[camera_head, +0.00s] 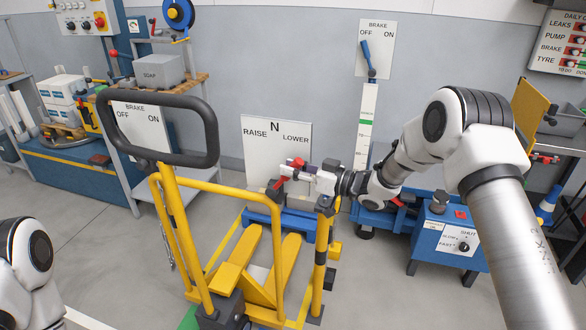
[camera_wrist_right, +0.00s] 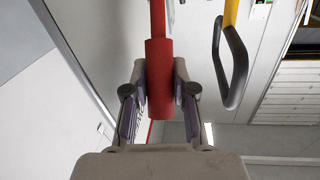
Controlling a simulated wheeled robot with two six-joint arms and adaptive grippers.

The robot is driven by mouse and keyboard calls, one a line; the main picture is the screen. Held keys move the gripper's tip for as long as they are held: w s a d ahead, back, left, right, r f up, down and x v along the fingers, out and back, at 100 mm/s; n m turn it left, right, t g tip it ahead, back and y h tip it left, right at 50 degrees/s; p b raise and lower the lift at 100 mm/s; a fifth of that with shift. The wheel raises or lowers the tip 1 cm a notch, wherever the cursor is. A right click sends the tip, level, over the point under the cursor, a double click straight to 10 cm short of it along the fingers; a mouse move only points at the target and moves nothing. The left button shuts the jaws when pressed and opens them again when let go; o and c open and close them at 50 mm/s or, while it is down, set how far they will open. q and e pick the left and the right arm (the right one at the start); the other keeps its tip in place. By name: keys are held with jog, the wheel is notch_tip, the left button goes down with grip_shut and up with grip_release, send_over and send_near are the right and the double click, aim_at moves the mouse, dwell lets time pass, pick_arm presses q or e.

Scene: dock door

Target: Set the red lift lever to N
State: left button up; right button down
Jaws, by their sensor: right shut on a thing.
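The red lift lever (camera_wrist_right: 160,80) stands between the two fingers of my right gripper (camera_wrist_right: 160,100), which is shut on its thick red grip. In the head view the right gripper (camera_head: 290,172) reaches in from the right and covers part of the lever (camera_head: 279,183). Red shows on both sides of the fingers, and the lever seems to lean up and to the right. Behind it is a white board (camera_head: 262,142) marked RAISE at left, N at top and LOWER at right. The lever's exact setting is hard to tell. My left gripper is out of view.
A yellow pallet truck (camera_head: 245,265) with a black loop handle (camera_head: 208,125) stands in front of the lever. A blue brake lever (camera_head: 368,58) is on a post behind. A blue control box (camera_head: 452,240) sits at right.

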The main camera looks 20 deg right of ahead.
jog(key=shift+w+a+r+p, duration=0.2)
jog(key=shift+r+p, duration=0.2)
jog(key=shift+p, duration=0.2)
jog(key=w+a+g+h+p, duration=0.1)
jog(key=p, duration=0.3)
jog(key=a+r+g+h+p, duration=0.1)
jog(key=h+p, duration=0.1)
jog(key=p, duration=0.3)
jog(key=w+a+n+g+h+p, duration=0.1)
jog(key=a+g+h+p, duration=0.1)
jog(key=p, duration=0.2)
jog(key=shift+w+a+r, duration=0.1)
jog(key=shift+w+r, duration=0.25)
jog(key=shift+w+a+f+p, duration=0.15)
jog(key=shift+f+p, duration=0.1)
jog(key=shift+p, duration=0.3)
jog(key=c, duration=1.2)
grip_release()
jog(key=shift+f, duration=0.1)
jog(key=v, duration=1.2)
jog(key=shift+w+a+r, duration=0.1)
jog(key=shift+a+r, duration=0.05)
jog(key=shift+r, duration=0.05)
